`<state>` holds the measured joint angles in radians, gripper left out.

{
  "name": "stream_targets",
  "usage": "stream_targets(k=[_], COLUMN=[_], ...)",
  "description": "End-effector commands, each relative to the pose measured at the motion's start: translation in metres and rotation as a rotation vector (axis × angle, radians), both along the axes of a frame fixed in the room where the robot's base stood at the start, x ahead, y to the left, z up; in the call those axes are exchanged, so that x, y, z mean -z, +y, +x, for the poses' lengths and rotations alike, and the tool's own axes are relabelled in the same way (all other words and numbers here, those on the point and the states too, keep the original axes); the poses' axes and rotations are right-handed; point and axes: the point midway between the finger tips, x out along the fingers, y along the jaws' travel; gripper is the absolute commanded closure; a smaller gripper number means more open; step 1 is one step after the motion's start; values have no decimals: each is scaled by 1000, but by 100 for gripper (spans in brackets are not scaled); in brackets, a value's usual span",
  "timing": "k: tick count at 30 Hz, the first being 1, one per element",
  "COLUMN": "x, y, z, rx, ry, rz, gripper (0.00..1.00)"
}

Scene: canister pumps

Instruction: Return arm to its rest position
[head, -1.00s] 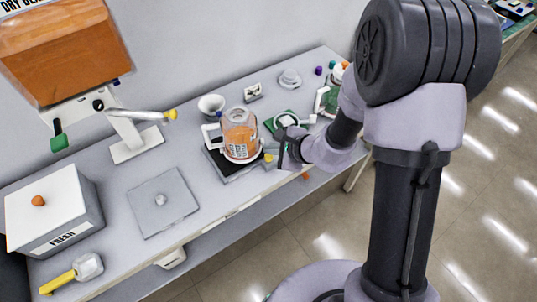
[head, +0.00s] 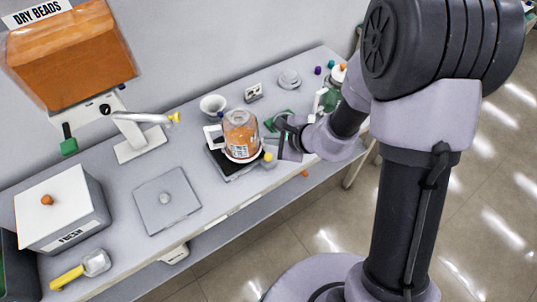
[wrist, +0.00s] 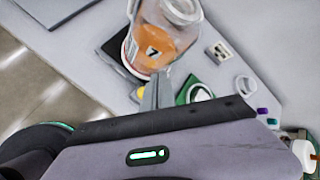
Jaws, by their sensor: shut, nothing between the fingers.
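My gripper (head: 281,140) is above the right part of the grey bench, just right of a clear canister (head: 240,135) with orange contents. The canister stands on a dark scale-like base (head: 225,168). In the wrist view the canister (wrist: 160,38) shows a number 7 label, and my shut gripper (wrist: 158,92) points toward its near side. I cannot tell whether the fingertips touch anything. A green pad (head: 279,117) lies partly hidden behind the gripper.
A dry-beads bin (head: 68,55) hangs at the upper left. A box marked FRESH (head: 90,215), a flat grey plate (head: 150,215), a yellow-handled scoop (head: 82,270) and a white bowl (head: 212,104) are on the bench. A green-and-white bottle (head: 326,98) stands right of the gripper.

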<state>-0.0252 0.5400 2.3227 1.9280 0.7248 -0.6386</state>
Motion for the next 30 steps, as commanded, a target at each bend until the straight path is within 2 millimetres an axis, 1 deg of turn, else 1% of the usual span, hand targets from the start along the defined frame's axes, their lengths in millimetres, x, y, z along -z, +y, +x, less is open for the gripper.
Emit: stream_targets(k=[8, 10, 11, 12, 14, 15, 17, 18, 19, 20, 21, 23, 24, 27, 30], x=[-1, -17, -30, -53, -98, -128, -162, -178, -187, -194, -201, -207, -210, -215, -217], y=[0, 4, 8, 14, 23, 27, 25, 19, 11, 2, -13, -37, -53, -81, -93], z=[0, -2, -4, -11, -30, -51, -88, -114, -132, -149, -169, -192, -203, -220, -225], rx=[-3, -39, -71, -134, -267, -371, -521, -612, -673, -723, -778, -830, -848, -862, -863], ry=[-3, -29, -51, -89, -167, -218, -282, -316, -336, -352, -367, -376, -377, -372, -366], rz=[0, 1, 0, -7, -35, -73, -162, -240, -309, -382, -484, -630, -717, -870, -931], gripper=[100, 100, 100, 100, 100, 100, 100, 100, 100, 100, 100, 100, 100, 100, 100])
